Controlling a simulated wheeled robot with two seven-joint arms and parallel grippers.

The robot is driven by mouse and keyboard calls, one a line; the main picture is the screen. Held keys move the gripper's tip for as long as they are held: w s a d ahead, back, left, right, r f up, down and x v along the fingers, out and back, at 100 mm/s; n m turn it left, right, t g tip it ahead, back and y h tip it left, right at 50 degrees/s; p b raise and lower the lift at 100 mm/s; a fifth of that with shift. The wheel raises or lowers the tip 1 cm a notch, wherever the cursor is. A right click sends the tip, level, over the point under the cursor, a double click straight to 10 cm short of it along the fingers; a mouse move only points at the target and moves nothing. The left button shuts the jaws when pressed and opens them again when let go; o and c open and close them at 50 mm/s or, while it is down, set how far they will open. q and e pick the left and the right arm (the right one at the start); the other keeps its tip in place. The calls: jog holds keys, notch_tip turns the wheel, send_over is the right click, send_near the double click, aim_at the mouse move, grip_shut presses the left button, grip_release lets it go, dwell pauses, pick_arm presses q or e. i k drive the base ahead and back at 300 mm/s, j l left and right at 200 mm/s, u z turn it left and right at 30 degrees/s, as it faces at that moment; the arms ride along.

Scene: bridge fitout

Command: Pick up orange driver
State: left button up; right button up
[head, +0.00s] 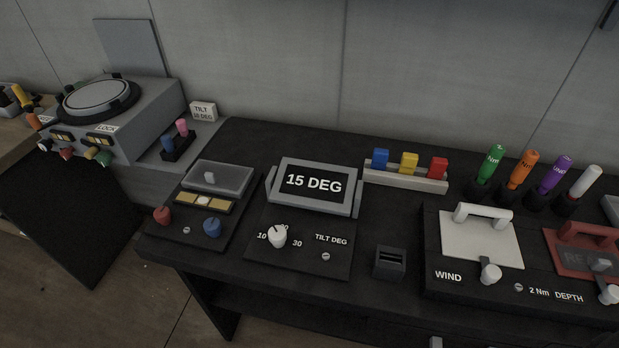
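The orange driver (523,168) stands upright, leaning slightly right, in a black holder at the back right of the dark console, in the head view. It is between a green driver (491,162) on its left and a purple driver (554,173) on its right. A white driver (584,181) stands farther right. The orange handle carries white lettering, partly readable as "Nm". Its lower end is hidden in the holder. Neither of my grippers shows in the head view.
In front of the drivers is a WIND panel with a white handled cover (481,243) and a red handled cover (584,255). A rack with blue, yellow and red blocks (405,180) stands to the left. A "15 DEG" display (314,184) sits mid-console.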

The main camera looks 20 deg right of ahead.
aim_at(530, 157)
jog(key=z, duration=2.05)
jog(key=i+l+u, duration=0.1)
jog(key=l+u, duration=0.15)
jog(key=u, duration=0.2)
